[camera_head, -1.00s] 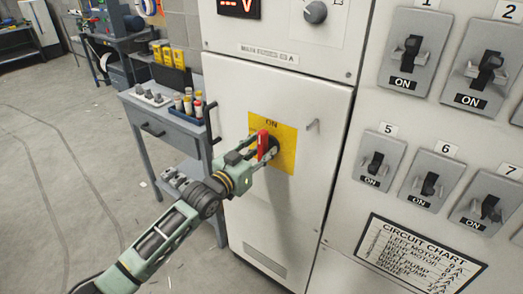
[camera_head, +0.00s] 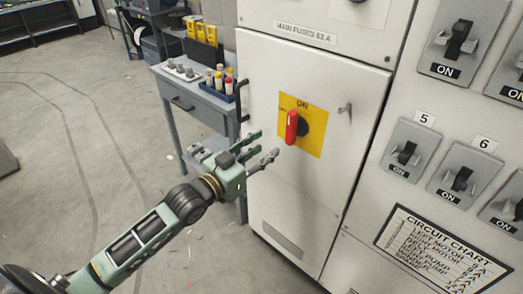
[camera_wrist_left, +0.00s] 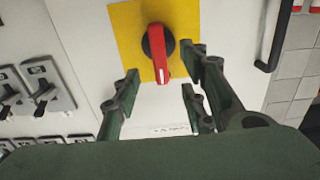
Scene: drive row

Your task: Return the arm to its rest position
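My left arm comes in from the lower left of the head view. Its left gripper (camera_head: 268,146) is open and empty, apart from the cabinet front, to the left of and below the red rotary handle (camera_head: 291,128). The handle sits on a yellow plate (camera_head: 316,133) marked ON and stands roughly upright in the head view. In the left wrist view the red handle (camera_wrist_left: 162,55) is beyond the spread fingers (camera_wrist_left: 160,100), with nothing between them. My right gripper is not in view.
The white cabinet (camera_head: 290,195) stands close in front, with a black door handle (camera_head: 243,95) on its left. Several switches (camera_head: 407,152) and a circuit chart (camera_head: 440,250) are on the right. A grey side table (camera_head: 205,112) with fuses stands behind.

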